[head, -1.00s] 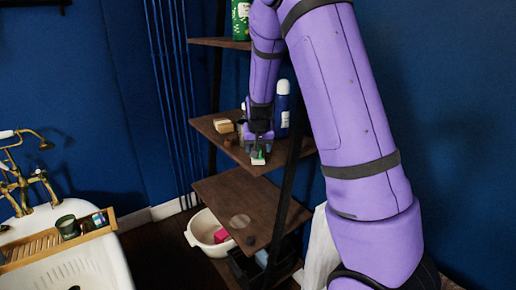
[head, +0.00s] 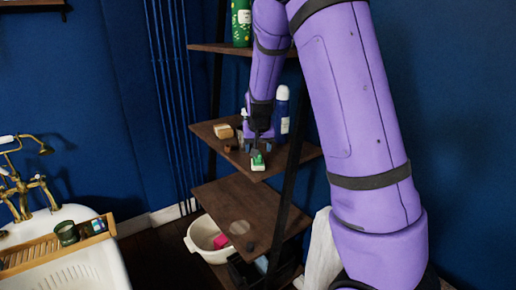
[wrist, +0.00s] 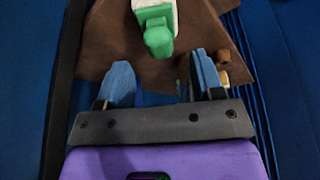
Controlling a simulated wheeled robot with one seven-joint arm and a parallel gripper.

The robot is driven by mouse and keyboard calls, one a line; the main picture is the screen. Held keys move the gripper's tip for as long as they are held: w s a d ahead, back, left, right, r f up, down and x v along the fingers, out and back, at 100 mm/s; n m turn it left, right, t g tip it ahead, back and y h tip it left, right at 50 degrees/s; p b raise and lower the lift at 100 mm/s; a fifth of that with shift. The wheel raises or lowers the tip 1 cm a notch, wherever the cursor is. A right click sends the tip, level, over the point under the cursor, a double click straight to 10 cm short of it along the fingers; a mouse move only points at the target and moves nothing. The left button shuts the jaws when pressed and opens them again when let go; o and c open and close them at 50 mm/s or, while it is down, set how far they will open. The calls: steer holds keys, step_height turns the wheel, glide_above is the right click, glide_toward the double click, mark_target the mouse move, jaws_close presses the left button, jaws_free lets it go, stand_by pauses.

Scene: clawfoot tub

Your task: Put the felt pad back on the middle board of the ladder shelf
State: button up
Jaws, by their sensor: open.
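What I take to be the felt pad (head: 258,164), a small white block with a green top and handle, sits on the middle board (head: 285,156) of the ladder shelf, near its front edge. In the wrist view the pad (wrist: 159,32) shows at the top, its green handle pointing toward me. My gripper (head: 257,146) is just above and behind the pad in the head view. In the wrist view my gripper (wrist: 163,78) has its blue fingers wide apart, with nothing between the tips; the handle end lies just beyond them.
On the middle board a tan block (head: 223,131), a small brown item (head: 228,148) and a blue bottle (head: 281,115) stand close to my gripper. A white tub (head: 203,243) stands below. The shelf's dark post (head: 291,165) is right of the pad.

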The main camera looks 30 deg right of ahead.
steer(key=shift+v, duration=1.9)
steer(key=shift+r, duration=0.1)
steer(key=v, duration=1)
steer(key=shift+s+a+r, duration=0.15)
steer(key=shift+s+r, duration=0.05)
steer(key=shift+r, duration=0.1)
steer(key=s+a+r+n, duration=0.1)
steer(key=s+a, duration=0.3)
steer(key=s, duration=0.5)
steer(key=s+a+r+n+t+y, duration=0.1)
steer(key=s+a+r+n, duration=0.1)
steer(key=s, duration=0.8)
steer(key=s+a+r+n+y, duration=0.1)
steer(key=s+a+n, duration=0.2)
steer(key=s, duration=0.6)
steer(key=a, duration=0.2)
steer(key=shift+s+a+r, duration=0.15)
steer(key=shift+a+r, duration=0.15)
steer(key=shift+a, duration=0.1)
